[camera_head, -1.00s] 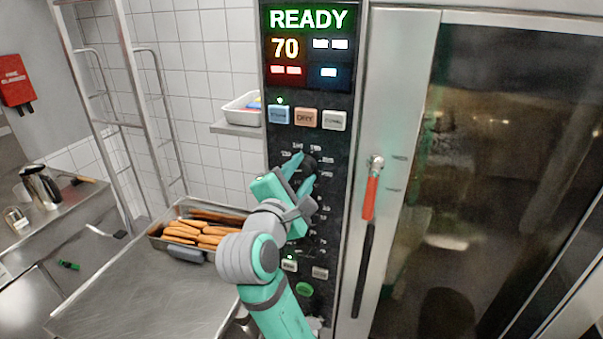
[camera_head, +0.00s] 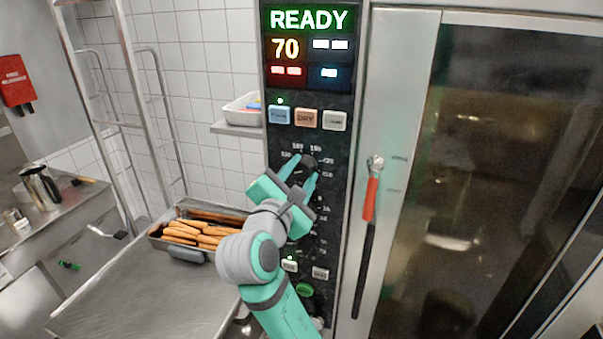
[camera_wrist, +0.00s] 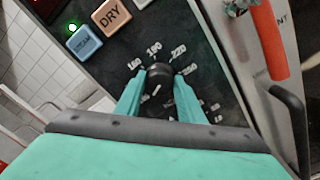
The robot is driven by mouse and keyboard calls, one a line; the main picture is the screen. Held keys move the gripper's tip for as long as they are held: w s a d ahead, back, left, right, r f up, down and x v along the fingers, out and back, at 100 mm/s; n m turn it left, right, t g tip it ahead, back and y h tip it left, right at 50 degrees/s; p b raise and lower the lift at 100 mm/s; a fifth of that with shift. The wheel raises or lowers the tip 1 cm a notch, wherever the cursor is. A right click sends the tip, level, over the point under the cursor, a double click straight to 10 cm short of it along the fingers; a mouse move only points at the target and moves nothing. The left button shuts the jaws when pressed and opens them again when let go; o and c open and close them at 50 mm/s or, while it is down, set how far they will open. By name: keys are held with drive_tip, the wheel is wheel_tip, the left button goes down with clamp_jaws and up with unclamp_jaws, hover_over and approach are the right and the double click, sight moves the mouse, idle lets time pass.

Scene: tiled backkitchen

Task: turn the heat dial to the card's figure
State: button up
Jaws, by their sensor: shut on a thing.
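The heat dial (camera_wrist: 160,75) is a round black knob on the oven's dark control panel, with printed figures around it. My gripper (camera_wrist: 160,98) is shut on the dial, one teal finger on each side. In the head view my gripper (camera_head: 302,178) reaches the dial (camera_head: 307,163) from below. The dial's pointer is hard to make out. The display (camera_head: 306,48) reads READY and 70. No card with a figure can be made out.
Buttons (camera_head: 306,118) sit above the dial, and more controls lie below it. The oven door handle (camera_head: 370,200), red and black, is right of the panel. A pan of sausage-like food (camera_head: 200,238) stands on the steel table (camera_head: 150,295) at left.

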drive_tip(key=o, duration=1)
drive_tip(key=shift+w+d, duration=0.1)
drive_tip(key=shift+w, duration=0.05)
drive_tip(key=v, duration=1.1)
